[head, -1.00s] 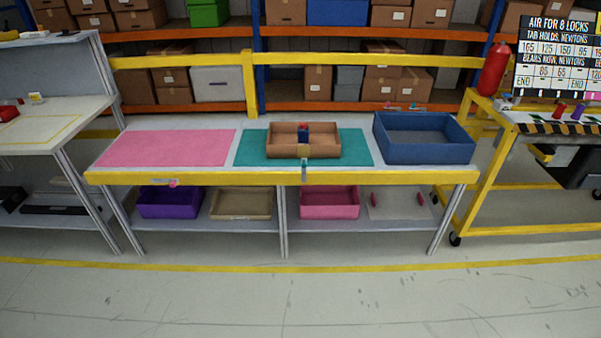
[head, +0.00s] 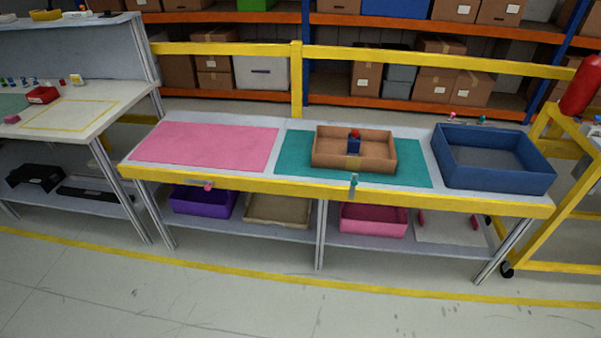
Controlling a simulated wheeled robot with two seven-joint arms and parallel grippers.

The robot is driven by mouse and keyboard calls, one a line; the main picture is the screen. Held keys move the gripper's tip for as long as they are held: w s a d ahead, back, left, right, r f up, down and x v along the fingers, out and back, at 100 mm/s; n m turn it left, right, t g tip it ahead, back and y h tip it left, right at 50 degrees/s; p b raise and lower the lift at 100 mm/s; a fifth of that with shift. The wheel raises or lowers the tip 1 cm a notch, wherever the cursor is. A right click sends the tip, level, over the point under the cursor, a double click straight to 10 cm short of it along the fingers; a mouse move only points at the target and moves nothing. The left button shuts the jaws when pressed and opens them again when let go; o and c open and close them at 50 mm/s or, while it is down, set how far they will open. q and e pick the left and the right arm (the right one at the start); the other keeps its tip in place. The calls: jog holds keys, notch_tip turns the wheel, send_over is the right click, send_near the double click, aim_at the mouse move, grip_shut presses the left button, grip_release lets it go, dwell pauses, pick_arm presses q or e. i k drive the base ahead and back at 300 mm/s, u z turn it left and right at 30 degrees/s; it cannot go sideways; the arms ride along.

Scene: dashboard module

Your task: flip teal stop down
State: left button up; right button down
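The teal stop (head: 354,181) is a small upright piece at the front yellow edge of the middle bench, in front of the teal mat (head: 294,166). It stands up above the edge, with its tip just over the mat's front side. A pink-ended stop (head: 207,186) lies flat along the same front edge, below the pink mat (head: 205,146). Neither of my grippers shows in the head view.
A brown tray (head: 328,164) holding a dark blue part with a red top (head: 354,142) sits on the teal mat. A blue bin (head: 447,160) stands at the bench's right end. The floor in front is clear.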

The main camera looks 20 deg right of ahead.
aim_at(354, 182)
jog(key=u, duration=0.05)
jog(key=i, duration=0.85)
jog(key=z, duration=0.75)
jog(key=i, duration=0.4)
jog(key=z, duration=0.3)
